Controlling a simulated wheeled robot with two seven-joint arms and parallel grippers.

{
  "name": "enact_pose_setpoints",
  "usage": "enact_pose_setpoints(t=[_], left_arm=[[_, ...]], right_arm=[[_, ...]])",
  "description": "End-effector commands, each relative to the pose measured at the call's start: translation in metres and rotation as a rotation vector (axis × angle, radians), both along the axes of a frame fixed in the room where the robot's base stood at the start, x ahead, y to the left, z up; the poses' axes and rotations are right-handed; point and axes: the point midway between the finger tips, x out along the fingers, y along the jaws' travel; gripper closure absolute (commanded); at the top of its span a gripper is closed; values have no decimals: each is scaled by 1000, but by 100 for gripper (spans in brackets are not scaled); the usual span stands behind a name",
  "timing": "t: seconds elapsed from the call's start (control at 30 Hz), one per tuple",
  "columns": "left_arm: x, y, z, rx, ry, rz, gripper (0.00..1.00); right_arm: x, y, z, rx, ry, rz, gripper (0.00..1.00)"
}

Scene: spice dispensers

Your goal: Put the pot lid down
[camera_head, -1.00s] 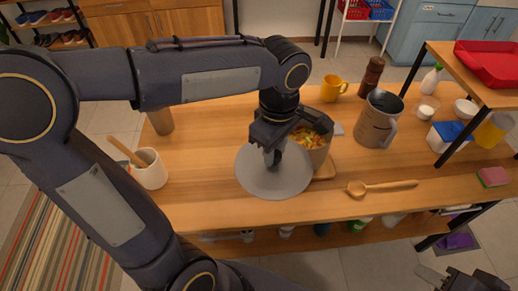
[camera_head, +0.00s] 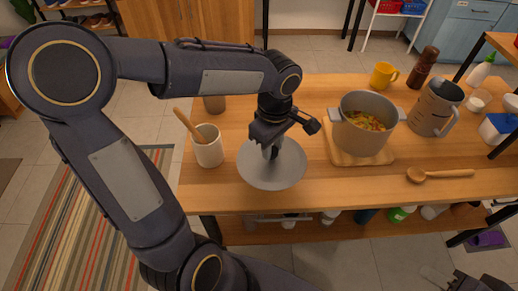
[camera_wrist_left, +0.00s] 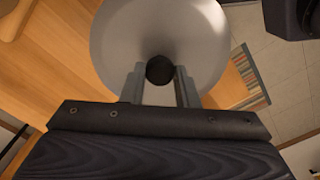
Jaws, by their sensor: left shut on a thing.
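The pot lid (camera_head: 287,174) is a round grey disc with a dark knob. My left gripper (camera_head: 270,152) is shut on the knob, which the wrist view shows between the two fingers (camera_wrist_left: 160,78). The lid (camera_wrist_left: 205,30) appears over the wooden table's front-left part; I cannot tell whether it touches the top. The grey pot (camera_head: 366,138) stands uncovered on a wooden board to the right, with colourful food inside. Part of my right gripper (camera_head: 450,281) shows at the bottom right edge; its jaw state is unclear.
A white utensil holder (camera_head: 208,150) with a wooden handle stands left of the lid. A wooden spoon (camera_head: 440,175) lies right of the pot board (camera_head: 380,160). A jug (camera_head: 432,110), a yellow mug (camera_head: 382,75) and a brown mill (camera_head: 423,68) stand farther back. The table's front edge is near the lid.

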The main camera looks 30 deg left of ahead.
Motion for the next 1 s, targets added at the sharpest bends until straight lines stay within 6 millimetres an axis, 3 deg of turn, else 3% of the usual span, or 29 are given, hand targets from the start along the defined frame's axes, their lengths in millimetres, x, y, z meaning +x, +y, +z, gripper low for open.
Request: enact_pose_setpoints(t=[0.07, 0.3, 0.53, 0.73, 1.0], left_arm=[[7, 20, -9, -1, 5, 8, 100], [18, 47, -49, -1, 3, 2, 100], [24, 59, -65, -1, 2, 1, 100], [24, 60, -94, -1, 3, -1, 100], [25, 60, -97, 0, 0, -1, 100]], right_arm=[[0, 0, 4, 0, 0, 0, 64], [0, 0, 4, 0, 0, 0, 64], [0, 0, 5, 0, 0, 0, 64], [0, 0, 3, 0, 0, 0, 64], [0, 0, 3, 0, 0, 0, 64]])
